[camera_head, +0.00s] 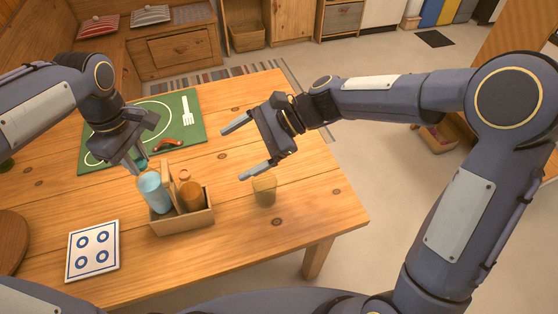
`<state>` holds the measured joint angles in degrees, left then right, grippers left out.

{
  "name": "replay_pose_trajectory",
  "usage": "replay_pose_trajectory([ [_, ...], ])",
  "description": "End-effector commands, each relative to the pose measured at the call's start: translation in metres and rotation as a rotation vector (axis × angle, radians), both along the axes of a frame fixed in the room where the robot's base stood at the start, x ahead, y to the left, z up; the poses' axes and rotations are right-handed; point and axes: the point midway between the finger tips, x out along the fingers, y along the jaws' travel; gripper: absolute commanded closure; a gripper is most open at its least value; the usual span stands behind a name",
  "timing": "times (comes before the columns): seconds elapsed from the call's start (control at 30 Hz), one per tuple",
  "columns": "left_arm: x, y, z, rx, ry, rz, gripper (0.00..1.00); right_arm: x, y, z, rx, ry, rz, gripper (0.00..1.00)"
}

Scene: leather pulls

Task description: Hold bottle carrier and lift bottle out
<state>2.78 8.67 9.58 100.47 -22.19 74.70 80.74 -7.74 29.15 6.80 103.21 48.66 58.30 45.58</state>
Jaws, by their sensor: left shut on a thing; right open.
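The wooden bottle carrier (183,222) stands on the table near its front edge, with an upright handle piece (171,166) at the back. A light blue bottle (153,192) is at its left side, and an amber bottle (191,196) with an orange-brown cap stands in it on the right. My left gripper (137,162) is shut at the blue bottle's teal top. The bottle's lower end is hidden by the carrier wall. My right gripper (246,151) is open and empty in the air, right of the carrier and apart from it.
An amber glass (264,190) stands right of the carrier, below my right gripper. A white tile with blue rings (93,250) lies front left. A green mat (185,128) with a fork print and a red-brown curved item (167,144) lies behind. A round board (12,240) is far left.

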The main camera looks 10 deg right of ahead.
Motion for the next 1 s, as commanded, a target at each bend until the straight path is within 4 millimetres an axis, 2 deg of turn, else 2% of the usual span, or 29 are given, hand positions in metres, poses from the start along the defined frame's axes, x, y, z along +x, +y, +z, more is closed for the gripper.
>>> replay_pose_trajectory([
  [0.3,0.001,0.000,0.001,-0.001,-0.004,0.000,1.00,-0.026,-0.053,0.017,-0.106,-0.262,0.050,0.11],
  [0.6,0.001,0.000,0.001,-0.002,-0.005,0.000,1.00,-0.055,-0.099,0.025,-0.219,-0.486,0.109,0.11],
  [0.8,0.001,-0.001,0.001,-0.002,-0.004,0.000,1.00,-0.068,-0.119,0.026,-0.277,-0.585,0.140,0.11],
  [1.0,0.001,-0.001,0.001,-0.002,-0.004,0.000,1.00,-0.074,-0.126,0.026,-0.300,-0.623,0.154,0.11],
])
